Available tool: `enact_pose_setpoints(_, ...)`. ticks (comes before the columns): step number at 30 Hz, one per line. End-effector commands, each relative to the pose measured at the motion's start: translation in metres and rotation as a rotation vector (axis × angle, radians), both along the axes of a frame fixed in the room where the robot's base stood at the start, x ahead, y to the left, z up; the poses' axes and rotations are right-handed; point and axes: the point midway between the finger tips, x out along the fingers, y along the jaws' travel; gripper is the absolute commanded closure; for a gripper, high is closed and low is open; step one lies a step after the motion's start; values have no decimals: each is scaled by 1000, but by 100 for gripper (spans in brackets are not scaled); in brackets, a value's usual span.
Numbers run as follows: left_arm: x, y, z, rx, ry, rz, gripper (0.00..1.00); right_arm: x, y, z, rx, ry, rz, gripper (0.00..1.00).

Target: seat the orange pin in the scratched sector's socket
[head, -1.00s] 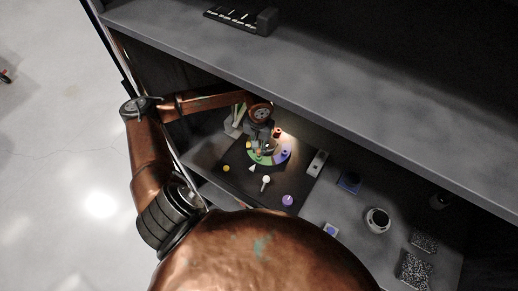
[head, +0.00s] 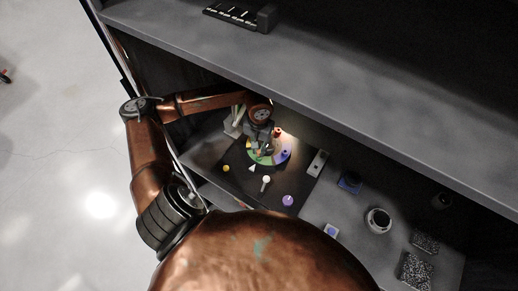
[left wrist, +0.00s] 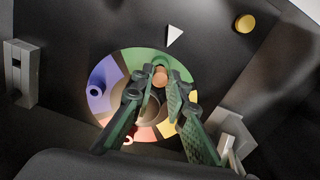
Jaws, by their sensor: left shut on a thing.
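My left gripper (head: 267,151) is over the coloured sector disc (head: 281,160). In the left wrist view the gripper (left wrist: 160,82) has its green fingers closed around a rounded orange pin (left wrist: 160,73). The pin is over or against the disc's green sector (left wrist: 141,57); I cannot tell whether it touches. Pink and yellow sectors are partly behind the fingers. A red piece (head: 277,132) stands at the disc's back. No scratches are legible. My right gripper is not in view.
A white triangle (head: 252,168), yellow disc (head: 227,168), white round-headed piece (head: 266,180) and purple round piece (head: 288,200) lie on the dark board. A grey block (head: 317,163) stands right. A shelf (head: 300,88) overhangs behind; a white cup (head: 378,221) is farther right.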

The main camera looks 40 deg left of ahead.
Motion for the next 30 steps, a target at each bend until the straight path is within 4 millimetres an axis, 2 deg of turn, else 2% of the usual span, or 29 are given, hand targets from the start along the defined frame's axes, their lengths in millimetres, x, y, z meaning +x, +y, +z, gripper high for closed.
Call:
enact_pose_setpoints(25, 0, 0, -19, 0, 0, 0, 99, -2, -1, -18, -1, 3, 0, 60)
enact_pose_setpoints(26, 0, 0, -18, 0, 0, 0, 85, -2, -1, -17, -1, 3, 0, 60)
enact_pose_setpoints(30, 0, 0, -18, 0, 0, 0, 75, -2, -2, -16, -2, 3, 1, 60)
